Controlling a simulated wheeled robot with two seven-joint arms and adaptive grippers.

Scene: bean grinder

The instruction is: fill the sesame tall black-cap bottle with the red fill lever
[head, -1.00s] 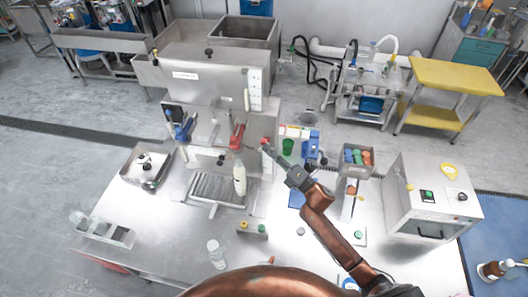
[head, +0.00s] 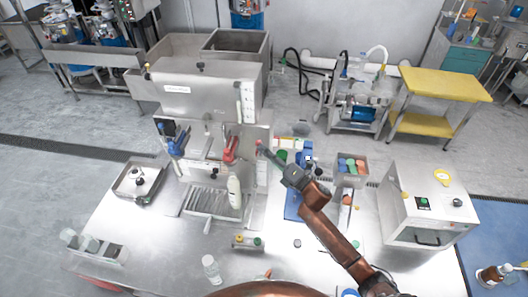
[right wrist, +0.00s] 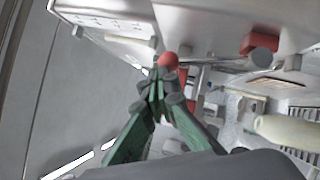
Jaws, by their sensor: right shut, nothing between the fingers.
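A pale, cream-filled tall bottle (head: 234,192) stands upright at the front of the steel filling machine (head: 205,95), below a red handle (head: 230,150). It also shows at the right of the right wrist view (right wrist: 290,130). I cannot make out its label or cap. A red ball knob (right wrist: 168,61) sits just beyond the fingertips of my right gripper (right wrist: 160,88); whether they touch is unclear. The gripper is shut and empty. In the head view it (head: 263,150) is right of the red handle and the bottle. My left gripper is out of view.
A blue handle (head: 177,142) is on the machine's left. A clear bottle (head: 211,268) stands at the front of the table. A rack of clear containers (head: 95,248) is front left. A bin of coloured caps (head: 351,172) and a white-steel box machine (head: 432,208) are right.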

